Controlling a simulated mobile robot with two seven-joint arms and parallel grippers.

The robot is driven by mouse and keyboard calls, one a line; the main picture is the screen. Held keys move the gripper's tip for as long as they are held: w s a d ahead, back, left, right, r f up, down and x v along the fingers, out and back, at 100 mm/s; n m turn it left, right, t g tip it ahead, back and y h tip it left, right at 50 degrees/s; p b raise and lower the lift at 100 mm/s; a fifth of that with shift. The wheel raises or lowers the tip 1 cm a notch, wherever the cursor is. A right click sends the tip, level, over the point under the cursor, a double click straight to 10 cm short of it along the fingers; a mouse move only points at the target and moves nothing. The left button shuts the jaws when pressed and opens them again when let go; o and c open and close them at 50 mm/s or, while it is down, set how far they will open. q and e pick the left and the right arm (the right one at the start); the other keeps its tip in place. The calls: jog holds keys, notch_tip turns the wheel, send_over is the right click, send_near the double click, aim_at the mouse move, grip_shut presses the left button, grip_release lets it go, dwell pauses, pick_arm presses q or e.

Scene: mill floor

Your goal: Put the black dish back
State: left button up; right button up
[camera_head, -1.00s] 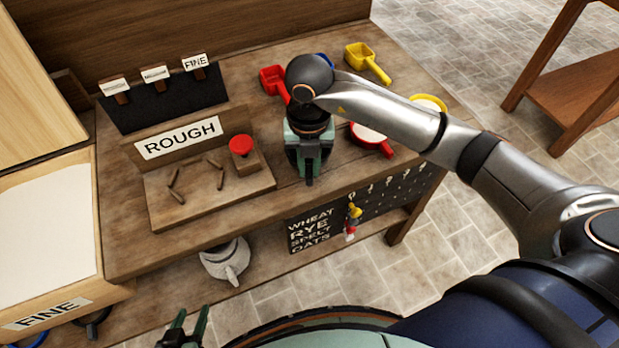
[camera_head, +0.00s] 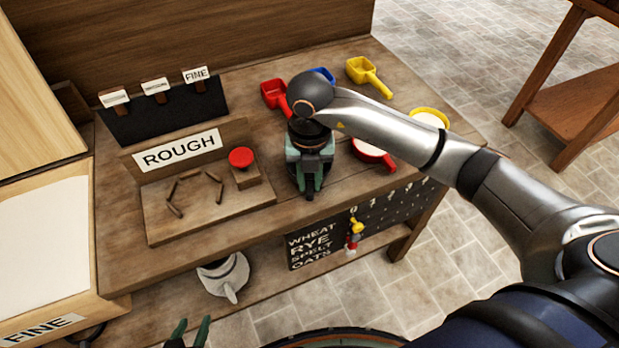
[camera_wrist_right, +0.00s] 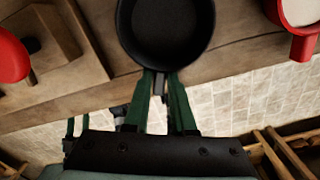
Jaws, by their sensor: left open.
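The black dish (camera_wrist_right: 165,30) shows at the top of the right wrist view, round, with a short handle toward me. In the head view it is largely hidden under my right arm. My right gripper (camera_wrist_right: 160,76) has its green fingers on either side of the handle; I cannot tell whether they press on it. In the head view this gripper (camera_head: 311,190) is at the table's front edge. My left gripper (camera_head: 188,326) is open and empty at the bottom edge of the head view.
On the table (camera_head: 240,225) are a red button (camera_head: 241,158), a board with sticks, red (camera_head: 273,92), blue (camera_head: 322,74) and yellow (camera_head: 366,73) scoops, and a filled red pan (camera_head: 373,152). A hook board (camera_head: 380,217) hangs in front. A jug (camera_head: 228,276) is below.

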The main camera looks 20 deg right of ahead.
jog(key=o, duration=0.4)
pick_arm(q)
jog(key=shift+s+a+f, duration=0.1)
jog(key=shift+s+f, duration=0.05)
jog(key=shift+s, duration=0.15)
jog(key=shift+s+a+r+p, duration=0.1)
jog(key=shift+a+r+p, duration=0.25)
jog(key=shift+a+p, duration=0.35)
pick_arm(e)
jog(key=shift+s+r, duration=0.1)
jog(key=shift+r, duration=6.2)
